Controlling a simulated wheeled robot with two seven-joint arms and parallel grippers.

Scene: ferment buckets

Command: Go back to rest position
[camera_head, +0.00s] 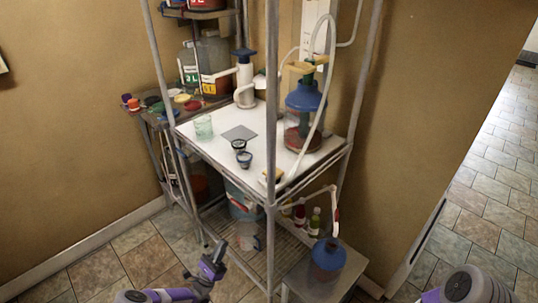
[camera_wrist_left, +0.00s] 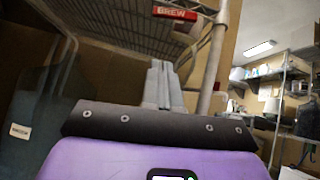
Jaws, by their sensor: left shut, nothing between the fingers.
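My left gripper (camera_head: 217,250) is at the bottom of the head view, in front of the steel rack's lower left part. It is shut and empty. In the left wrist view its two grey fingers (camera_wrist_left: 158,84) stand pressed together, with nothing between them. They point towards a wire shelf (camera_wrist_left: 110,25) and a red BREW label (camera_wrist_left: 174,13). A purple part of my right arm (camera_head: 468,287) shows at the bottom right of the head view. My right gripper is out of the picture.
The rack's white worktop (camera_head: 215,148) holds a glass beaker (camera_head: 203,127), two small dark cups (camera_head: 241,152) and a blue-topped vessel (camera_head: 304,105). A low stand (camera_head: 300,283) with a blue-capped jar (camera_head: 327,258) is at its front right. Tiled floor (camera_head: 130,258) lies open at left.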

